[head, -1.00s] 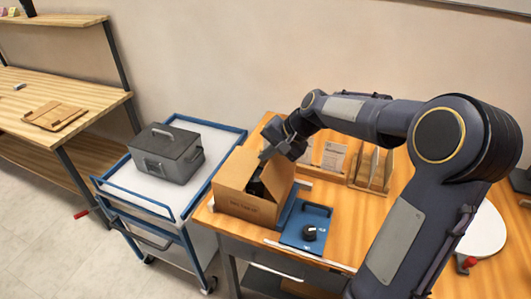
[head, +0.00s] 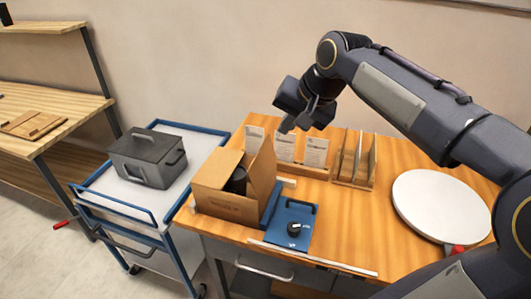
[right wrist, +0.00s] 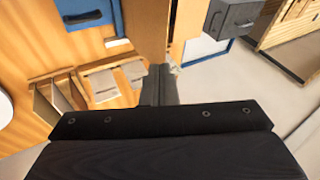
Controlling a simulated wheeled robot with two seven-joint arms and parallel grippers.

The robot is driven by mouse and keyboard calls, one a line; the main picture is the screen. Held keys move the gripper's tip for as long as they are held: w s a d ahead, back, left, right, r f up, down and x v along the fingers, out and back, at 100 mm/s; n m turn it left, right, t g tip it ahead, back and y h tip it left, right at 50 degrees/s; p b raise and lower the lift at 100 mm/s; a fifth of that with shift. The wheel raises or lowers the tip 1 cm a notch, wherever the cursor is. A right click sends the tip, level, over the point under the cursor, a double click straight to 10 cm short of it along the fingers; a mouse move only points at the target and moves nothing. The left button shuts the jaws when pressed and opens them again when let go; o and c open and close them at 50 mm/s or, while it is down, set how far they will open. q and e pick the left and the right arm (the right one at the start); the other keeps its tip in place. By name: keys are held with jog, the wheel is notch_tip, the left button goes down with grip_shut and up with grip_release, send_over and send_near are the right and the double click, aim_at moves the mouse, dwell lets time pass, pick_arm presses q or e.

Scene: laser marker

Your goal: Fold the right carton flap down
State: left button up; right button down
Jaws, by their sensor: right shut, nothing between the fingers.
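The brown carton (head: 228,206) stands on the wooden table, with a dark object (head: 237,181) partly visible inside. Its right flap (head: 263,168) stands up, roughly upright, along the right side. A left top panel (head: 214,168) lies about level over part of the opening. My right gripper (head: 287,122) is shut and empty, above and beyond the carton, up and right of the flap and apart from it. In the right wrist view the closed fingers (right wrist: 160,86) point toward the carton area, where brown cardboard (right wrist: 146,25) shows. My left gripper is out of view.
A blue plate with a black knob (head: 292,228) lies right of the carton. Behind are a card holder (head: 288,165) and wooden dividers (head: 354,165). A white round disc (head: 440,206) is at right. A cart (head: 122,197) with a grey metal box (head: 148,160) stands left.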

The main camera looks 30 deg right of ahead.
jog(key=s+h, duration=0.1)
jog(key=s, duration=0.1)
send_near(262, 154)
notch_tip(262, 154, down, 3)
jog(key=d, duration=0.2)
pick_arm(q)
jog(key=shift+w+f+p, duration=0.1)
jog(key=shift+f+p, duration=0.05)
jog(key=shift+p, duration=0.25)
pick_arm(e)
jog(key=shift+w+a+f, duration=0.5)
jog(key=shift+w+f, duration=0.05)
jog(key=shift+w, duration=0.15)
jog(key=shift+w+a+f, duration=0.5)
jog(key=shift+w+f, duration=0.05)
jog(key=shift+w, duration=0.1)
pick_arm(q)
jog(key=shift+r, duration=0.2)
pick_arm(e)
jog(key=shift+a+r, duration=0.1)
